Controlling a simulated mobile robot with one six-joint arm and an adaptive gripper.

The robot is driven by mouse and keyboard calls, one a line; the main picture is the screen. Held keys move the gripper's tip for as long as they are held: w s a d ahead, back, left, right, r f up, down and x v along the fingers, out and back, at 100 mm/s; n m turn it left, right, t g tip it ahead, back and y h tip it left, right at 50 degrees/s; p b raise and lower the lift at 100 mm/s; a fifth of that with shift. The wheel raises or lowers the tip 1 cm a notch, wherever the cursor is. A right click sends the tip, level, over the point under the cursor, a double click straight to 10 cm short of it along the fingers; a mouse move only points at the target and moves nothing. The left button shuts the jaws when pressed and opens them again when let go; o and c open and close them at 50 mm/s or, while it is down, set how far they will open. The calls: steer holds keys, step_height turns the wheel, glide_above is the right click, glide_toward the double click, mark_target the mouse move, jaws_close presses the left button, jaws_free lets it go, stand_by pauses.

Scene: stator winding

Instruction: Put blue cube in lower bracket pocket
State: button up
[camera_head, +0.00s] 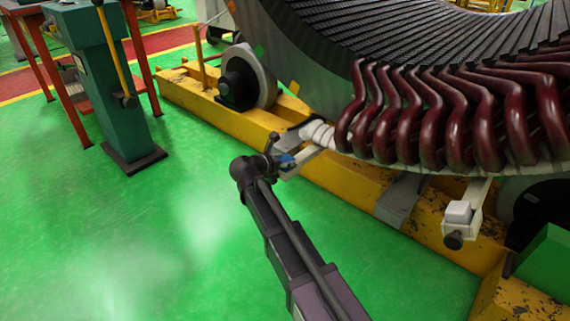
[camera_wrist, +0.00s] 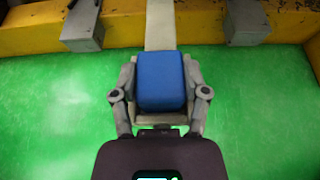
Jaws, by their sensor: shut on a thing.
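The blue cube (camera_wrist: 161,78) is between the two fingers of my gripper (camera_wrist: 160,85) in the wrist view, and the fingers are shut on its sides. In the head view my gripper (camera_head: 284,163) is at the end of my arm, beside the yellow base, with a small blue patch of the cube (camera_head: 287,158) showing. A pale bracket arm (camera_wrist: 160,25) runs up beyond the cube in the wrist view. A pale bracket piece (camera_head: 305,161) also shows by my gripper in the head view. The pocket itself cannot be made out, and I cannot tell if the cube touches the bracket.
The stator with dark red coils (camera_head: 440,115) rises above the yellow base (camera_head: 350,185). Another pale bracket (camera_head: 461,220) stands at right. Grey blocks (camera_wrist: 83,25) and (camera_wrist: 246,22) flank the bracket arm in the wrist view. Green floor (camera_head: 130,230) at left is open.

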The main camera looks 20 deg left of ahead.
steer(key=shift+f, duration=0.2)
steer(key=o, duration=1.2)
steer(key=shift+c, duration=0.2)
steer(key=shift+r, duration=0.2)
steer(key=shift+r, duration=0.1)
steer(key=p+v, duration=0.4)
steer(key=v, duration=0.8)
steer(key=shift+p, duration=0.3)
steer(key=shift+s, duration=0.1)
